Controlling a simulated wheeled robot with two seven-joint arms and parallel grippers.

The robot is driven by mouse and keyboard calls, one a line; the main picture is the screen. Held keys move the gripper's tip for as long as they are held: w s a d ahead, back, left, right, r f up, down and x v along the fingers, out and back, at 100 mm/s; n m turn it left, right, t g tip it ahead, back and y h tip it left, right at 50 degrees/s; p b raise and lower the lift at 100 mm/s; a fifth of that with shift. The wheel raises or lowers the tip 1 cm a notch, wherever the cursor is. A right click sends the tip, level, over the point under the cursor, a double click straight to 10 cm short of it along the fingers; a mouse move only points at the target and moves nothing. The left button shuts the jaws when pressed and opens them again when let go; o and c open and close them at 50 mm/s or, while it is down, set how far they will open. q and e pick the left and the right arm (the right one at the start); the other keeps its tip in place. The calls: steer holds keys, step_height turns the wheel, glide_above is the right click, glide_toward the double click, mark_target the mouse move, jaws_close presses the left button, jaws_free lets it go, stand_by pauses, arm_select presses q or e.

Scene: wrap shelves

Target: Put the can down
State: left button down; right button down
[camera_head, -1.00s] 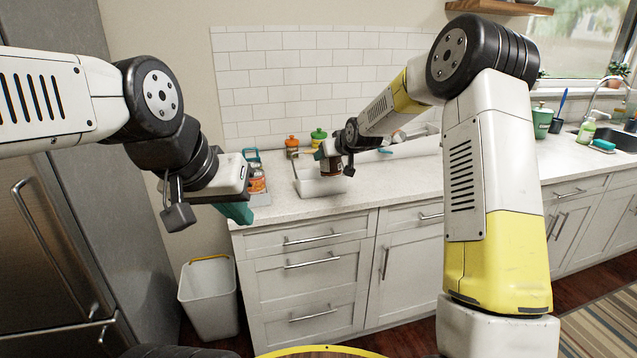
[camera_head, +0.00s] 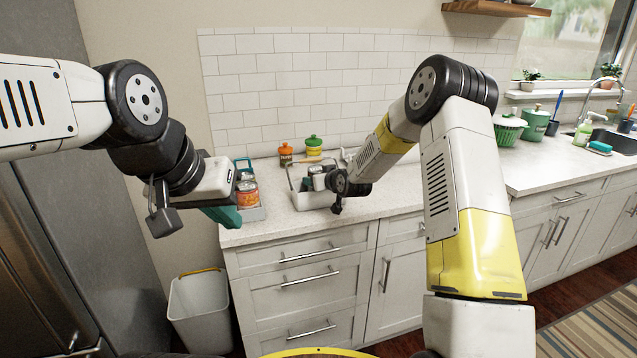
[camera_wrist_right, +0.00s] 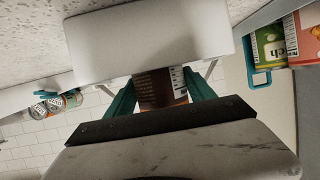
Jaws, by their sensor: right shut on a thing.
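My right gripper (camera_head: 310,182) is at the white caddy (camera_head: 312,201) on the counter. In the right wrist view its two teal fingers (camera_wrist_right: 160,95) are shut on a brown can (camera_wrist_right: 160,86) with a pale label. My left gripper (camera_head: 222,214) hangs at the left before the counter; only a teal finger shows clearly.
A caddy with a teal handle (camera_head: 242,164) holds cans (camera_head: 247,194) left of the white caddy. An orange-lidded jar (camera_head: 285,154) and a green-lidded jar (camera_head: 313,146) stand behind. The counter (camera_head: 400,190) right of the caddy is clear. A white bin (camera_head: 200,310) stands on the floor.

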steer(key=shift+f, duration=0.7)
steer(key=shift+f, duration=0.1)
steer(key=shift+c, duration=1.6)
jaws_free()
steer(key=shift+f, duration=0.1)
